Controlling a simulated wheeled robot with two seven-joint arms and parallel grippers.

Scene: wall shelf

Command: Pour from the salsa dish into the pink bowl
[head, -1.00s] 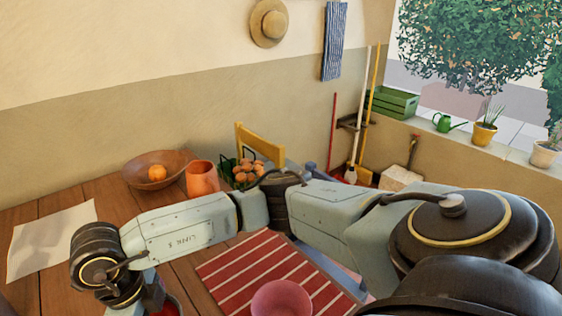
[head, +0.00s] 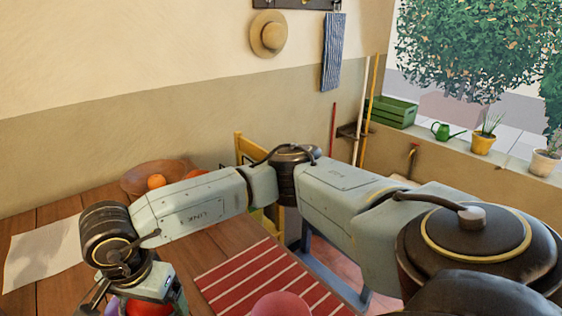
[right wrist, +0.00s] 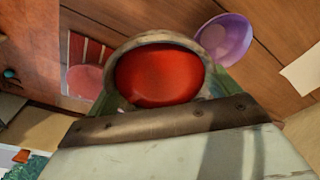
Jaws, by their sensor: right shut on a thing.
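The salsa dish (right wrist: 159,75) is round with a pale rim and red salsa filling its inside in the right wrist view. My right gripper (head: 132,299) is shut on it, at the lower left of the head view; there only a red part of the dish (head: 150,308) shows. The pink bowl (head: 280,305) is at the bottom edge of the head view, right of the gripper and partly cut off. My left gripper is not in view.
A purple bowl (right wrist: 226,39) stands on the wooden table near the dish. A paper sheet (head: 42,253) is at the left. A wooden bowl with an orange (head: 156,181) is at the back, partly behind my arm.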

